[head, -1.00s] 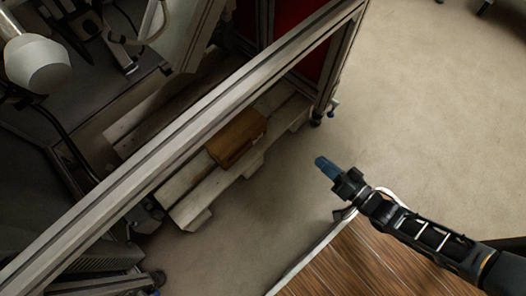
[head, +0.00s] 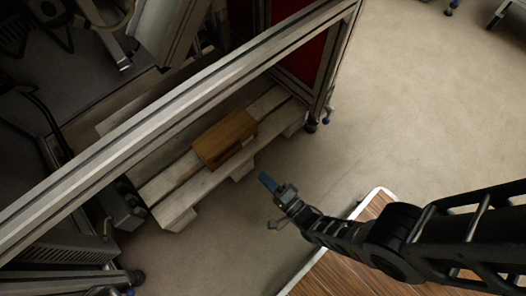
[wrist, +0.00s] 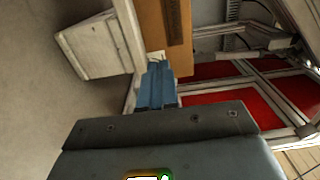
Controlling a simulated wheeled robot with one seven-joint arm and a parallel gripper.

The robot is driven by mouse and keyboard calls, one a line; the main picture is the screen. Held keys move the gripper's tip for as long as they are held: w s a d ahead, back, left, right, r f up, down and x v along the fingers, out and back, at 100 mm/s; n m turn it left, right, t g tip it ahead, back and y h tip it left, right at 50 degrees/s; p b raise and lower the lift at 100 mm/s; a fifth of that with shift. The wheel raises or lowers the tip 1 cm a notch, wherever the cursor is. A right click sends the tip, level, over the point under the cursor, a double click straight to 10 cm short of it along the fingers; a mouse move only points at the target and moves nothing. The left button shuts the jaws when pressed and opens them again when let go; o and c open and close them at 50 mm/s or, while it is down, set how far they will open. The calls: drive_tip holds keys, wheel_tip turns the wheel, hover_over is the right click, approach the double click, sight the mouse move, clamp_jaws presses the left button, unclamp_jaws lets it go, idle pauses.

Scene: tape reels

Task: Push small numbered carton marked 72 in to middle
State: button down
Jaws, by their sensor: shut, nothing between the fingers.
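A small brown carton (head: 224,138) lies on the pale wooden pallet, under the metal frame in the head view. A dark mark shows on its side, but I cannot read a number. The carton also shows at the top of the wrist view (wrist: 152,22), with a dark strip on it. My gripper (head: 265,178) has blue fingertips, is shut and empty, and points toward the carton from the lower right. In the head view a gap of floor shows between them. In the wrist view the fingertips (wrist: 158,72) appear just below the carton's end; contact cannot be told.
The pallet (head: 168,208) stands on the floor. A metal frame bar (head: 180,108) crosses above it, with a frame leg (head: 318,115) on the right. A wood-patterned tabletop (head: 372,208) lies below my arm. Open floor (head: 420,110) is at the right.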

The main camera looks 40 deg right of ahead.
sight(235, 149)
drive_tip(key=w+b, duration=0.4)
drive_tip(key=w, duration=0.7)
drive_tip(key=shift+w, duration=0.4)
drive_tip(key=shift+w, duration=0.1)
